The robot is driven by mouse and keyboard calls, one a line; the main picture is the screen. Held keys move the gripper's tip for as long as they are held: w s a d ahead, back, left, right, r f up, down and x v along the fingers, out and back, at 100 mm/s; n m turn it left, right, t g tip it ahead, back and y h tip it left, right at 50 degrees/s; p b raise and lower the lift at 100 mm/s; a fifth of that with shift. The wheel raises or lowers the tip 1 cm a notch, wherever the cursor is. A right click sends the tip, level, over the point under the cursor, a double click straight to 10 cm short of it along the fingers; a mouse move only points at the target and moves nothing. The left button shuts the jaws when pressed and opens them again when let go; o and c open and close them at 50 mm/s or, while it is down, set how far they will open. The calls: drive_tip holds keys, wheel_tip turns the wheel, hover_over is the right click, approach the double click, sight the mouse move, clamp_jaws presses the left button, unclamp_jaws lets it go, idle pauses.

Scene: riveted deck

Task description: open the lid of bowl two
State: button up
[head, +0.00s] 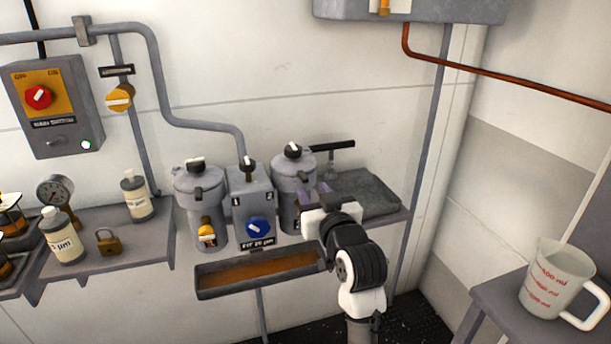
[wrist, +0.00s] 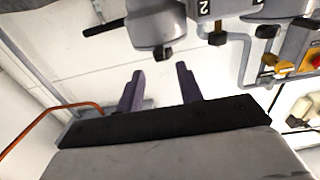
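Bowl two appears to be the right-hand grey canister (head: 288,190), beside the side of the middle block marked 2. Its round lid (head: 290,165) sits on top with a black knob (head: 292,150), and looks shut. A black-gripped bar (head: 332,146) sticks out to the right at lid height. In the wrist view, which looks upside down, the canister (wrist: 155,22), knob (wrist: 163,53) and bar (wrist: 104,27) show beyond the fingertips. My gripper (head: 313,192) is in front of the canister's lower right. In the wrist view, its purple fingers (wrist: 160,72) are apart with nothing between them.
The left canister (head: 203,210) and middle block (head: 250,205) with a blue knob stand close by. A drip trough (head: 225,291) lies below. A grey tray (head: 365,195) is right of bowl two. A measuring jug (head: 555,285) stands at far right.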

sight(306, 180)
drive_tip(key=p+x, duration=0.1)
drive_tip(key=x, duration=0.5)
drive_tip(key=shift+c, duration=0.5)
clamp_jaws()
